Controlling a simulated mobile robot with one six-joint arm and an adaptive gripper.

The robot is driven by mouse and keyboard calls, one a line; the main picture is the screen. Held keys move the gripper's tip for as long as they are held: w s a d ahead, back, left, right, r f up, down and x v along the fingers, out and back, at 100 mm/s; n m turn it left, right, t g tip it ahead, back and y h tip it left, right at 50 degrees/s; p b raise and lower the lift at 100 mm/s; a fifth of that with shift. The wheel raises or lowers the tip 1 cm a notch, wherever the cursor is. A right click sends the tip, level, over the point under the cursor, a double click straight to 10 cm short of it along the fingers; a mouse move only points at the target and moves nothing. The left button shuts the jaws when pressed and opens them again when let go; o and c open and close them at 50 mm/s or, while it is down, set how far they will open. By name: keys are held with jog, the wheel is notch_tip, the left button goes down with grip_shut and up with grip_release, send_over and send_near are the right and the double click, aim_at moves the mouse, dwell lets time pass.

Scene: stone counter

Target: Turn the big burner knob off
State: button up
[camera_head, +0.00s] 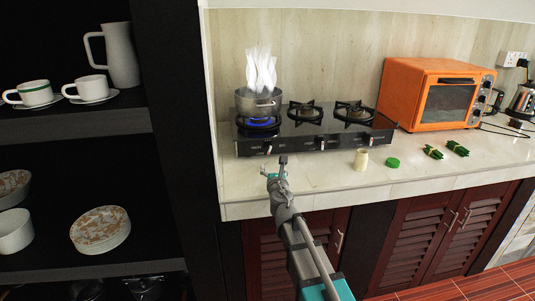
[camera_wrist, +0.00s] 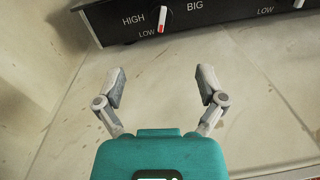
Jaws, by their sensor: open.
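The black stove (camera_head: 345,141) stands on the stone counter, with a blue flame (camera_head: 260,123) under a steaming pot (camera_head: 258,103) on its left burner. The big burner knob (camera_wrist: 162,19) is near the top of the wrist view, beside the words HIGH, LOW and BIG, with a red mark on its lower part. In the head view this knob (camera_head: 268,149) is small on the stove's front left. My gripper (camera_wrist: 161,87) is open and empty, its fingers apart over the counter, in front of the knob and not touching it. My gripper also shows in the head view (camera_head: 276,168).
Two more knobs (camera_head: 322,144) (camera_head: 369,139) sit along the stove front. A cream jar (camera_head: 361,160), a green lid (camera_head: 393,162) and green bundles (camera_head: 433,152) lie to the right. An orange oven (camera_head: 433,94) stands behind them. A dark shelf (camera_head: 75,122) with dishes is at left.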

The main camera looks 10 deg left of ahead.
aim_at(269, 150)
dwell(0.3)
jog(key=x, duration=1.3)
jog(key=shift+w, duration=0.4)
jog(key=c, duration=1.1)
jog(key=shift+a, duration=0.25)
jog(key=shift+c, duration=0.3)
jog(key=shift+d, duration=0.2)
